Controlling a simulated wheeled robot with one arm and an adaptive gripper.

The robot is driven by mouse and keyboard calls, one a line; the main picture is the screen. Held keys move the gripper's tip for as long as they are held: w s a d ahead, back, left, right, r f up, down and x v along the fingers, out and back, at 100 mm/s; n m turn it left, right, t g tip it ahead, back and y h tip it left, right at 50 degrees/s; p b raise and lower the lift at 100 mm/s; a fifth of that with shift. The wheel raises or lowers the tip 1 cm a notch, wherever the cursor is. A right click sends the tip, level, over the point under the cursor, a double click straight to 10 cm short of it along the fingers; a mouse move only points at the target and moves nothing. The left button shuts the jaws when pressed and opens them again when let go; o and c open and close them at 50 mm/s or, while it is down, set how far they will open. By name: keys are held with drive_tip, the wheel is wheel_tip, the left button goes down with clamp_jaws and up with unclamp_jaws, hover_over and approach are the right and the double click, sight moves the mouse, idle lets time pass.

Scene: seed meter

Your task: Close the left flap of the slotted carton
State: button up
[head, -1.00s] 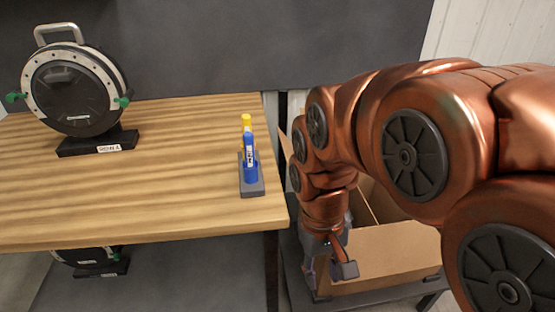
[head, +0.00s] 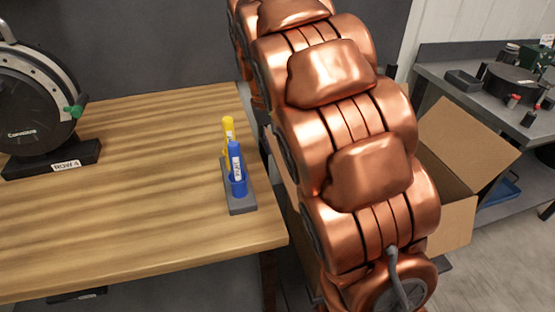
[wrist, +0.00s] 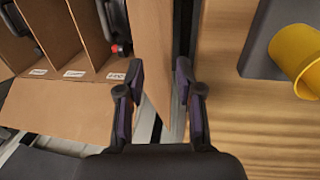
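The slotted carton stands right of the wooden table, mostly behind my arm in the head view; an open brown flap (head: 465,135) shows on its right side. In the wrist view the carton's slots (wrist: 75,45) are at upper left, with dark items and white labels. A long brown cardboard flap (wrist: 150,45) runs between the carton and the table edge, seemingly the left flap. My gripper (wrist: 160,95) is open, its two fingertips on either side of this flap's near end in the picture. I cannot tell whether they touch it. The gripper is hidden in the head view.
The wooden table (head: 120,220) is close beside the carton. A grey stand (head: 241,200) with a blue and a yellow marker sits near its edge. A round black device (head: 40,110) stands at left. A grey bench (head: 480,100) with parts is at back right.

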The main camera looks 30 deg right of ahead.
sight(280, 162)
drive_tip(key=shift+s+d+f, duration=0.1)
drive_tip(key=shift+d+f, duration=0.1)
drive_tip(key=shift+f, duration=1.05)
drive_tip(key=shift+d+f, duration=0.15)
drive_tip(key=shift+f, duration=1.15)
drive_tip(key=shift+s+d+f, duration=0.1)
drive_tip(key=shift+d+f, duration=0.1)
drive_tip(key=shift+f, duration=1.05)
drive_tip(key=shift+c, duration=0.4)
clamp_jaws()
